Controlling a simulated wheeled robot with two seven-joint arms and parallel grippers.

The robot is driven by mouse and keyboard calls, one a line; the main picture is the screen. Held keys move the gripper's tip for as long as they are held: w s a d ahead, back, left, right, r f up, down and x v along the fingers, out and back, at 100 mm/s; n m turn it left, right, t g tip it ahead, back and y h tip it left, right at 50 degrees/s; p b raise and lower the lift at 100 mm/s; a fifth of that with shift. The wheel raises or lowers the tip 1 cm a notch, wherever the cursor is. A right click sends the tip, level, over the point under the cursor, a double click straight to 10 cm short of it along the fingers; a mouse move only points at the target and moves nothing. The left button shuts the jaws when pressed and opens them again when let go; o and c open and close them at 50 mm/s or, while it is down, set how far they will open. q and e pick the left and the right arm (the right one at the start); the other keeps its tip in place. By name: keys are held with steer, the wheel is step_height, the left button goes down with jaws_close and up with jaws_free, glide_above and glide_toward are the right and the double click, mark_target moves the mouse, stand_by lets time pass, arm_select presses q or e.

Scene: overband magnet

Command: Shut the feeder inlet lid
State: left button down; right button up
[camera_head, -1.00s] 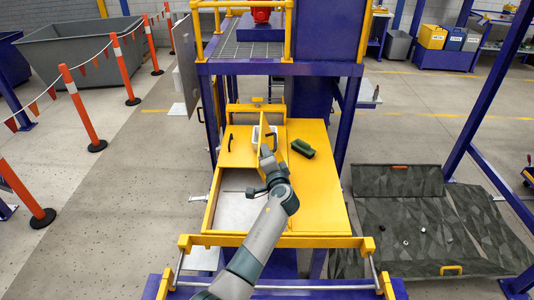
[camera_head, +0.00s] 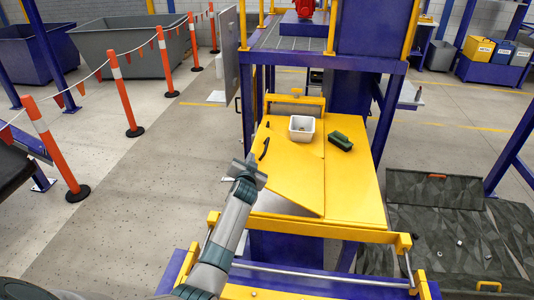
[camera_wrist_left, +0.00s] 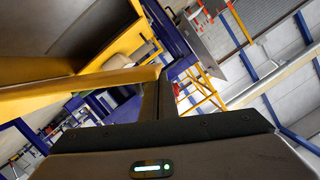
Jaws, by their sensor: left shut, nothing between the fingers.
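The feeder inlet lid (camera_head: 285,180) is a yellow panel on the left of the yellow feeder top. It is tilted, its left edge raised, and a grey wedge of the opening (camera_head: 275,203) shows under its front edge. My left gripper (camera_head: 249,166) is shut and empty at the lid's raised left edge. In the left wrist view, the shut fingers (camera_wrist_left: 158,92) are close to a yellow edge (camera_wrist_left: 80,88); I cannot tell whether they touch. A dark handle (camera_head: 265,148) shows just beyond the gripper. My right gripper is not in view.
A white box (camera_head: 302,128) and a green object (camera_head: 340,141) are on the yellow top. A yellow rail (camera_head: 340,233) runs along the front. Barrier posts (camera_head: 122,95) stand left, with clear floor between. A dark mat (camera_head: 440,215) lies right.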

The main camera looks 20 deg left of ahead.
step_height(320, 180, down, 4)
steer(key=b, duration=0.3)
arm_select(q)
steer(key=s+a+f+n+b, duration=0.1)
steer(key=a+f+n+b, duration=0.1)
steer(key=f, duration=1)
steer(key=shift+s+a+h+b, duration=0.2)
steer(key=shift+a+h+b, duration=0.25)
steer(key=shift+a, duration=0.8)
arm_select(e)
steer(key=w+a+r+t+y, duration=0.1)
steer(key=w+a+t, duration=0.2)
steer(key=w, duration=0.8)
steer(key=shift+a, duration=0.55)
arm_select(q)
steer(key=shift+r, duration=0.15)
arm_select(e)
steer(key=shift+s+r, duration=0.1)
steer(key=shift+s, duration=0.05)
